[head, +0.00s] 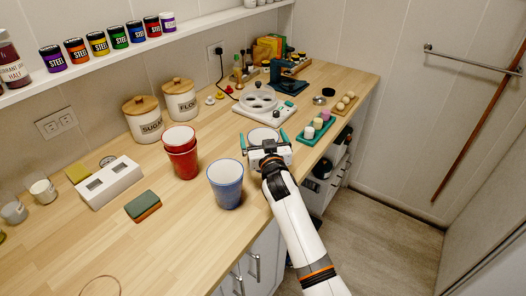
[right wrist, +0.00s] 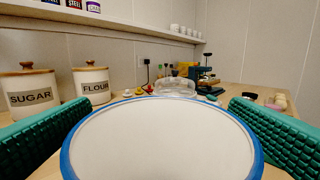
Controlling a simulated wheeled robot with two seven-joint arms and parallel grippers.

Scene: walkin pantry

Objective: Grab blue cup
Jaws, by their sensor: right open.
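A blue cup (head: 225,188) with a white inside stands upright on the counter, left of and nearer than my right gripper. A second cup, with a white inside (head: 262,134), is between the fingers of my right gripper (head: 264,139) and is partly hidden by it. In the right wrist view this cup's blue rim and white inside (right wrist: 160,142) fill the lower middle, with a green finger apart on each side. My right gripper is open around it. My left gripper is not in view.
Stacked red cups (head: 181,155) stand left of the blue cup. A sponge (head: 142,205) and a white box (head: 108,182) lie farther left. Sugar (head: 143,120) and flour (head: 180,100) canisters stand by the wall. A green tray (head: 316,130) lies right of the gripper.

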